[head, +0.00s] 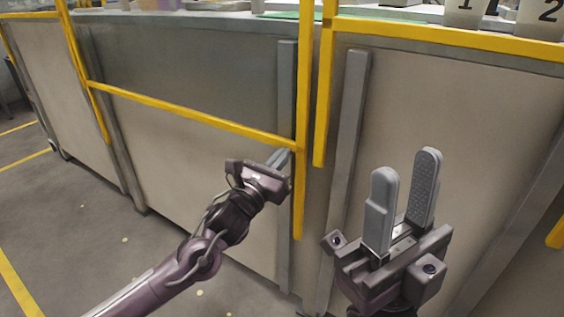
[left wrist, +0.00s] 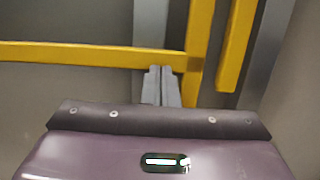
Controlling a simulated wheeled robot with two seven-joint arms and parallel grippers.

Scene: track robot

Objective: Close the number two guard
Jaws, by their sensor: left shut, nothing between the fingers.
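A yellow guard frame (head: 190,113) spans the left and middle of the grey counter front, with an upright right end post (head: 302,110). A second yellow frame (head: 450,38) begins just right of it, with its own post (head: 323,110); a narrow gap separates the posts. No number shows on either frame. My left gripper (head: 283,157) is shut and empty, its fingertips close to the first frame's end post, near the lower bar; contact is unclear. In the left wrist view its fingers (left wrist: 161,85) overlap that bar (left wrist: 80,54). My right gripper (head: 406,185) is open and empty.
White containers marked 1 (head: 466,10) and 2 (head: 543,17) stand on the counter top at upper right. The grey counter panels (head: 200,190) stand behind both grippers. Open floor (head: 70,220) with yellow lines lies at lower left.

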